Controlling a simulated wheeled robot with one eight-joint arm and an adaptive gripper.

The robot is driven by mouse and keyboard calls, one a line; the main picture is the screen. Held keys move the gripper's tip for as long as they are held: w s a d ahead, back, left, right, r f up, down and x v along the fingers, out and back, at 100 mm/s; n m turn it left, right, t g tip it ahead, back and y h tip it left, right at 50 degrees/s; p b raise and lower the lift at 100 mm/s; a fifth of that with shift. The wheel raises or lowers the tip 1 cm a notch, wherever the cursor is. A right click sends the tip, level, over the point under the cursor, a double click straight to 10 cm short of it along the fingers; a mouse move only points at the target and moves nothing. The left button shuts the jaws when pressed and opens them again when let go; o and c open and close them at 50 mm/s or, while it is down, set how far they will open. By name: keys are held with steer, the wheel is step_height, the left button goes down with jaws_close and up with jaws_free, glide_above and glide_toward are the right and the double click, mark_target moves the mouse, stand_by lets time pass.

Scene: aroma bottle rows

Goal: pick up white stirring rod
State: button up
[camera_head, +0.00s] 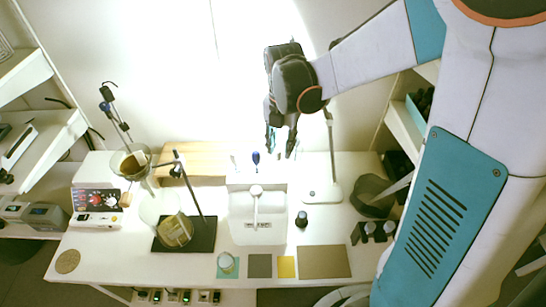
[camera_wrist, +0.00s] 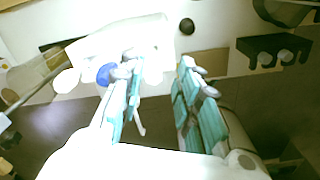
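My gripper (camera_head: 281,140) hangs over the back of the white table, above a white holder (camera_head: 242,180). In the wrist view its two teal-padded fingers (camera_wrist: 158,75) are spread apart, with nothing clearly held between them. A blue-topped piece (camera_head: 255,158) stands at the holder and also shows by the left finger in the wrist view (camera_wrist: 104,74). Pale rounded tops (camera_wrist: 67,81) are beside it. A white rod-like piece with a round head (camera_head: 256,191) lies over the white tray; I cannot tell whether it is the stirring rod.
A stand with a white base (camera_head: 322,193) is close right of my gripper. A wooden board (camera_head: 195,160) lies at the back left. A small dark bottle (camera_head: 301,219) stands right of the tray.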

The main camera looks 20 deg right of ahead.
mark_target(278, 165)
step_height(278, 165, down, 4)
steer(key=shift+r, duration=0.25)
steer(key=f, duration=0.2)
steer(key=a+f+b, duration=0.1)
steer(key=f, duration=0.1)
steer(key=shift+f, duration=0.25)
steer(key=shift+f+b, duration=0.35)
steer(key=shift+f, duration=0.1)
jaws_close()
